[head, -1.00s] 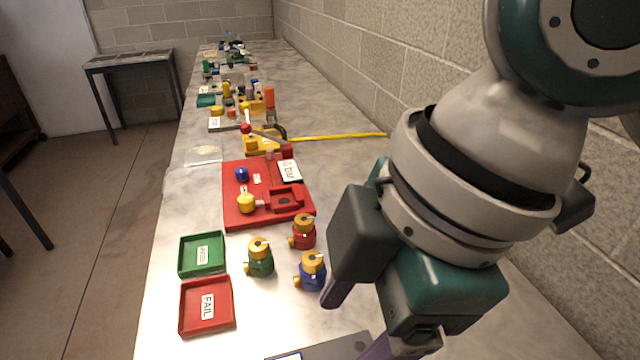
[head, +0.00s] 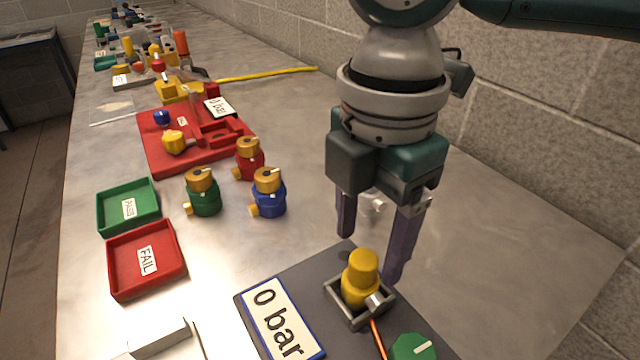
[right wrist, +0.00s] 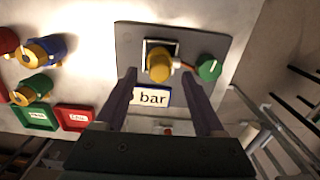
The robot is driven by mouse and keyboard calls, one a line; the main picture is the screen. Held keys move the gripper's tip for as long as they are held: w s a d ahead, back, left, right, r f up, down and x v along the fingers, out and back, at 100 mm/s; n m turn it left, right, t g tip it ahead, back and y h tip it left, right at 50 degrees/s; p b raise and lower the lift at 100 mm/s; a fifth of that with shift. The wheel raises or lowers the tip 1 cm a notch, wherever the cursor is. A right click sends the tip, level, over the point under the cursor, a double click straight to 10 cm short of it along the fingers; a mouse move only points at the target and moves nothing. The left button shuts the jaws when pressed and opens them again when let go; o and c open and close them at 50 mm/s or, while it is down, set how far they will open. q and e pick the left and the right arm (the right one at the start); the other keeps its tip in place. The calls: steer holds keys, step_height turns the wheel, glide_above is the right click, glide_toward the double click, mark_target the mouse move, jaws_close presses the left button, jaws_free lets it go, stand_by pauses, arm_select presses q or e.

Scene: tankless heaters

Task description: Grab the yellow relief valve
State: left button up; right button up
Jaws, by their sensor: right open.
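The yellow relief valve (head: 361,277) stands upright in a small square grey socket on a dark grey test plate. My right gripper (head: 370,255) is open and empty, fingers pointing down, above and just behind the valve in the head view. In the right wrist view the valve (right wrist: 160,66) lies ahead of the two spread fingers (right wrist: 168,88), between their lines and apart from them. My left gripper is in neither view.
The plate carries a "0 bar" sign (head: 281,318) and a green knob (head: 412,347). Green (head: 202,192), blue (head: 268,194) and red (head: 249,160) valves stand to the left. The PASS tray (head: 128,208) and FAIL tray (head: 146,260) are empty. A wall borders the bench at right.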

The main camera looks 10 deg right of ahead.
mark_target(364, 258)
step_height(364, 258, down, 4)
steer(key=shift+r, duration=0.15)
steer(key=shift+c, duration=0.2)
jaws_close()
steer(key=shift+a, duration=0.1)
stand_by(0.4)
